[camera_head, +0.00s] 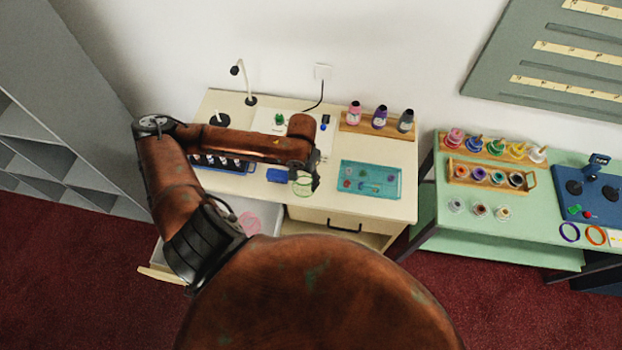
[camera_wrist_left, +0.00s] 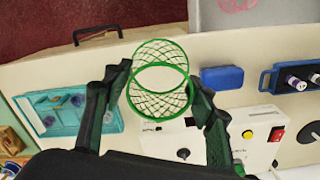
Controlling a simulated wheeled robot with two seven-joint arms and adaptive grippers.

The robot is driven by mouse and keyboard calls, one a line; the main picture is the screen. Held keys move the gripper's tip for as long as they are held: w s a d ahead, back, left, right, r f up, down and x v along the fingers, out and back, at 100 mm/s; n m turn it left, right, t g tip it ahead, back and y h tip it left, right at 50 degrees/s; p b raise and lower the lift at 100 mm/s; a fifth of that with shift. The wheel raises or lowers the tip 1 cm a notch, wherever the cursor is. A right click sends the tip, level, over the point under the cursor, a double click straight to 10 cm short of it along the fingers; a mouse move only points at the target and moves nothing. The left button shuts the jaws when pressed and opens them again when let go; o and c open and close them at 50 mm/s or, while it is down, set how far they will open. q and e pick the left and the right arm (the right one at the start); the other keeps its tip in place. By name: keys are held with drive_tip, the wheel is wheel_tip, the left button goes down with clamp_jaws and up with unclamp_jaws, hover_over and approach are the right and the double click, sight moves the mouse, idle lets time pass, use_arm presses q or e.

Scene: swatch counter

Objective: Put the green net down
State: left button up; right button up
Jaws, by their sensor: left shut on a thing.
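The green net (camera_head: 302,186) is a small open basket of thin mesh with green rims. In the head view it shows at my left gripper (camera_head: 306,178), over the front part of the cream counter (camera_head: 330,209). In the left wrist view the net (camera_wrist_left: 158,68) sits between the two dark fingers of the left gripper (camera_wrist_left: 160,82), which is shut on it. I cannot tell whether its underside touches the counter. My right gripper is not in view.
A blue block (camera_head: 279,175) and a blue vial rack (camera_head: 240,177) lie left of the net. A teal tray (camera_head: 393,195) lies to the right. An open drawer holding a pink net (camera_head: 249,222) is below. Bare counter shows between net and tray.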

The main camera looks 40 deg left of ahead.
use_arm(q)
drive_tip(key=w+f, duration=0.2)
drive_tip(key=w+a+f, duration=0.1)
drive_tip(key=w+f, duration=0.1)
drive_tip(key=w+a+f, duration=0.1)
drive_tip(key=w+f, duration=0.1)
drive_tip(key=shift+w+f, duration=0.1)
drive_tip(key=shift+f, duration=0.15)
drive_tip(key=shift+f+p, duration=0.35)
drive_tip(key=shift+f, duration=1.2)
drive_tip(key=shift+f, duration=0.1)
drive_tip(key=o, duration=0.7)
drive_tip(key=shift+o, duration=0.2)
wheel_tip(320, 180, up, 12)
drive_tip(key=shift+b, duration=0.3)
